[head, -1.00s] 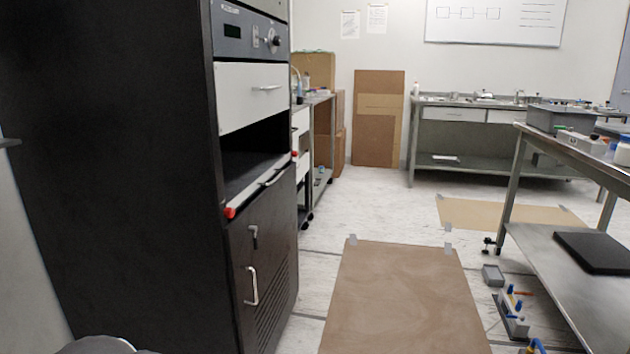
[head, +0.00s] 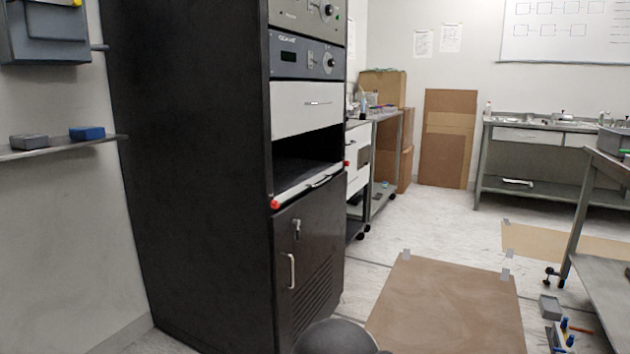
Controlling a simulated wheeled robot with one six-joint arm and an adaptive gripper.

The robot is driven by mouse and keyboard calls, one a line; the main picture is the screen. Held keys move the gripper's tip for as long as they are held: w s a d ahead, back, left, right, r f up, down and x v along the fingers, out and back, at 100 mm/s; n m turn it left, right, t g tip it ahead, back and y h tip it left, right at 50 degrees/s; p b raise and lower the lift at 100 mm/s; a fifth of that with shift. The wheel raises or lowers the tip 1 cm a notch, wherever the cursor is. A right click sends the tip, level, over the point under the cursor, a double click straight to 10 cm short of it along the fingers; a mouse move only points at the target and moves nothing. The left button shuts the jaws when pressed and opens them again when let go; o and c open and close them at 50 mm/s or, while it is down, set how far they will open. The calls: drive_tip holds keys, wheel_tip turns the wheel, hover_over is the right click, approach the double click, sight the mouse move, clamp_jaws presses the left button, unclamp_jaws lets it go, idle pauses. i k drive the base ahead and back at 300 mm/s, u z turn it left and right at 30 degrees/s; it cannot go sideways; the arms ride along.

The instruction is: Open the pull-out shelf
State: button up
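The pull-out shelf (head: 300,190) shows in the head view as a light front strip at the bottom of an open bay in the tall black cabinet (head: 190,170). It has a bar handle on its front and a red piece at each end. The shelf looks pushed in, with its front about level with the cabinet face. My gripper is not in view. A dark rounded shape, possibly part of my arm, shows at the bottom middle, below and in front of the cabinet door.
A white drawer (head: 300,108) sits above the bay and a black door (head: 305,265) with a handle and key lock below. Brown board (head: 450,305) lies taped on the floor at right. Steel tables (head: 610,270) stand at right. A wall shelf (head: 60,150) is at left.

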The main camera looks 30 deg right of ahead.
sight(291, 176)
drive_tip(key=z, duration=0.35)
drive_tip(key=i, duration=0.85)
drive_tip(key=z, duration=0.4)
drive_tip(key=k, duration=0.5)
drive_tip(key=z, duration=0.85)
drive_tip(key=i, duration=0.9)
drive_tip(key=u, duration=0.4)
